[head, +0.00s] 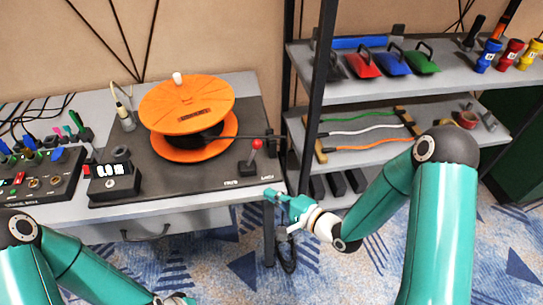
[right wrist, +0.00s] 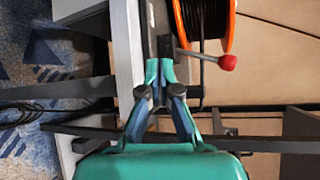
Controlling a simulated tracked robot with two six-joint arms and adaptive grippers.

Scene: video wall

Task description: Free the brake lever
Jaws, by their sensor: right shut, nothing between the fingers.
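The brake lever (head: 254,154) has a red ball knob and stands on a small black block at the right front of the dark reel panel. It leans slightly right in the head view. In the right wrist view, the lever (right wrist: 228,62) shows its knob to the right of the fingertips. My right gripper (head: 268,193) is shut and empty at the panel's front right corner, below the lever and apart from it. Its closed fingertips (right wrist: 159,66) point at the lever's base.
An orange cable reel (head: 187,103) stands behind the lever, with a black cable leading right. A display box (head: 114,182) and connector panel (head: 40,180) lie left. A dark rack post (head: 318,90) and shelves with cables and coloured items stand right.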

